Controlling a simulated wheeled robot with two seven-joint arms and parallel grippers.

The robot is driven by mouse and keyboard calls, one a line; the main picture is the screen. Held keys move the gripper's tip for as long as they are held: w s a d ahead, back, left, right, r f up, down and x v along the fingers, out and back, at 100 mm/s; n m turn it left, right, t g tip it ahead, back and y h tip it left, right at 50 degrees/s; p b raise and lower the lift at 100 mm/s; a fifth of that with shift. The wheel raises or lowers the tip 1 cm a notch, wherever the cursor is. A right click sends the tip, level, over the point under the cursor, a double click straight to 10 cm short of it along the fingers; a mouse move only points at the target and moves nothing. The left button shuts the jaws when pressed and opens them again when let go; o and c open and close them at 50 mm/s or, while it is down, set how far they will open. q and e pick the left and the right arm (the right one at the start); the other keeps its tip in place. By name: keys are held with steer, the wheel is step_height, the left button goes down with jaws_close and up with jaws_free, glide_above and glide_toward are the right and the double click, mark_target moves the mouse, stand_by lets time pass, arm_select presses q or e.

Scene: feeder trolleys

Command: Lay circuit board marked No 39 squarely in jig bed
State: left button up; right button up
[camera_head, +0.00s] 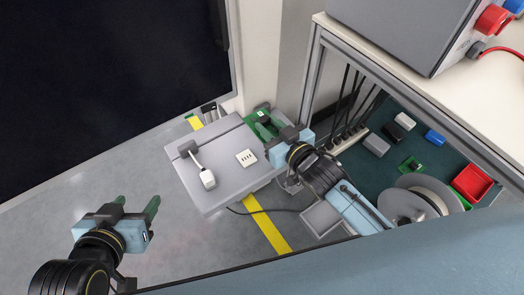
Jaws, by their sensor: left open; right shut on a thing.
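A green circuit board (262,116) with a small pale mark shows at the far right corner of the grey trolley top (225,191). My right gripper (267,126) is shut on this board; the gripper and its arm hide part of it. The number on the board is too small to read. I cannot make out the jig bed clearly; the area under the board is hidden. My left gripper (137,204) is open and empty above the floor, left of the trolley and apart from it.
At right, a framed bench holds a cable reel (420,200), a red bin (471,184) and small boxes. Open floor lies left of the trolley.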

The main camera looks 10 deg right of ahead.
step_height(320, 180, down, 3)
steer(key=shift+r+b, duration=0.1)
steer(key=shift+b, duration=0.55)
step_height(320, 180, down, 2)
steer(key=shift+f+b, duration=0.1)
steer(key=shift+b, duration=0.55)
steer(key=shift+f, duration=0.3)
step_height(320, 180, down, 3)
steer(key=shift+r+b, duration=0.2)
steer(key=shift+b, duration=0.8)
arm_select(q)
steer(key=w+d+r+t+h, duration=0.1)
steer(key=d+r+t+h, duration=0.1)
steer(key=r+t, duration=0.4)
steer(key=w+d+r+t+h, duration=0.1)
steer(key=r+t+h, duration=0.1)
steer(key=r+t, duration=0.4)
steer(key=shift+d+r+m, duration=0.3)
steer(key=shift+d+r, duration=0.1)
steer(key=shift+r, duration=2.1)
arm_select(e)
steer(key=shift+f, duration=0.15)
arm_select(q)
steer(key=shift+s+t, duration=0.1)
steer(key=shift+t, duration=0.2)
arm_select(e)
steer(key=shift+f, duration=0.15)
steer(key=o, duration=1.1)
steer(key=shift+c, duration=0.2)
